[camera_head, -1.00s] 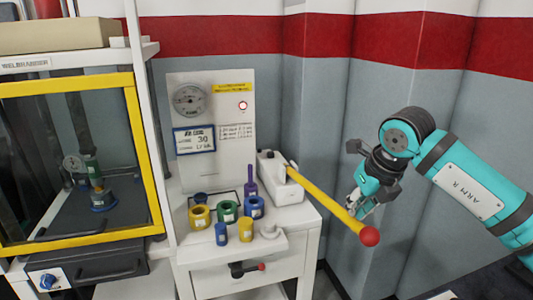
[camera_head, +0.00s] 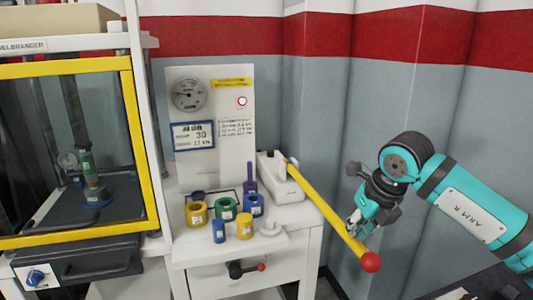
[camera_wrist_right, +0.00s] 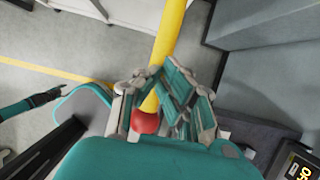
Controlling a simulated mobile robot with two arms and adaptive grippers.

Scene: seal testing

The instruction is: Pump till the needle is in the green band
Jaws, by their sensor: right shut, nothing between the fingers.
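The yellow pump lever (camera_head: 318,205) slopes down to the right from a white pump block (camera_head: 279,182) and ends in a red knob (camera_head: 370,262). My right gripper (camera_head: 354,228) is shut beside the lever, just above the knob. In the right wrist view its fingers (camera_wrist_right: 165,105) overlap the lever near the red knob (camera_wrist_right: 145,122), with nothing held between them. The round gauge (camera_head: 188,94) is on the white panel; its needle and any green band are too small to read.
A white cabinet (camera_head: 300,248) carries several coloured rings and cylinders, including a green ring (camera_head: 225,208). A sign (camera_head: 194,136) and a lit red lamp (camera_head: 242,101) are on the panel. A yellow-framed enclosure (camera_head: 133,120) stands at left, a grey wall behind.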

